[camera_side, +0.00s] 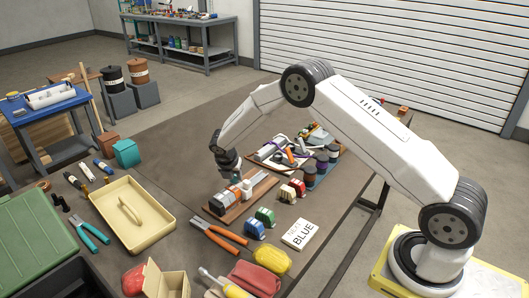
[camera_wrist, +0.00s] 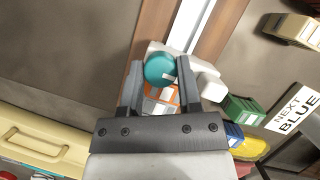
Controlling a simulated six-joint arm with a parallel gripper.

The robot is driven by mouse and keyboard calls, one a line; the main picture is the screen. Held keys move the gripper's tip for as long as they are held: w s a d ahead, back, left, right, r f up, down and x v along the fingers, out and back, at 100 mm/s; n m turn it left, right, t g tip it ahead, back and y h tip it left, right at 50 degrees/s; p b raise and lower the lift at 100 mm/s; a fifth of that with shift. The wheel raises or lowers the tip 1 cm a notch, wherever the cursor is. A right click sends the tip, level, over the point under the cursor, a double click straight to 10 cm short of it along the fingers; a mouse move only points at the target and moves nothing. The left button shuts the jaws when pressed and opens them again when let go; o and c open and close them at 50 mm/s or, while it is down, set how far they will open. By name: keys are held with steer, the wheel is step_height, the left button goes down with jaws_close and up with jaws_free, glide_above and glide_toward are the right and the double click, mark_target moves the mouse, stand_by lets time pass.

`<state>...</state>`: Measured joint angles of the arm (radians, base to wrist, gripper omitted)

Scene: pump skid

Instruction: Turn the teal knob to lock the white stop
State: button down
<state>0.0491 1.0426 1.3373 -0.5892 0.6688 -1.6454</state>
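The teal knob (camera_wrist: 160,69) shows in the wrist view as a round cap between the two fingertips of my gripper (camera_wrist: 160,66). The fingers stand apart, one on each side, close to its edges; I cannot tell whether they touch it. In the side view my gripper (camera_side: 228,172) points down over the wooden board, and the knob is hidden there. A white block (camera_wrist: 211,87), probably the white stop, lies just right of the right finger. An orange-and-grey part (camera_wrist: 160,98) sits below the knob, partly hidden by my gripper. A pale metal rail (camera_wrist: 191,25) runs along the board.
Green (camera_side: 264,216) and blue (camera_side: 254,228) blocks stand right of the board, near a card reading "NEXT BLUE" (camera_side: 300,234). A cream tray (camera_side: 160,212) lies to the left, and orange-handled pliers (camera_side: 215,234) lie in front. A crowded parts area (camera_side: 285,152) is behind.

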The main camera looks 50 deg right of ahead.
stand_by(0.4)
steer(key=m+g, duration=0.1)
steer(key=m, duration=0.3)
steer(key=shift+w+g, duration=0.1)
steer(key=shift+g, duration=0.3)
steer(key=m+g, duration=0.1)
steer(key=m, duration=0.3)
steer(key=m+g, duration=0.1)
steer(key=m, duration=0.2)
steer(key=m+g+y, duration=0.1)
steer(key=m, duration=0.2)
steer(key=shift+w+d+m+g, duration=0.1)
steer(key=shift+w+m+g, duration=0.05)
steer(key=shift+m+g, duration=0.2)
steer(key=shift+m, duration=0.25)
steer(key=c, duration=0.6)
jaws_free()
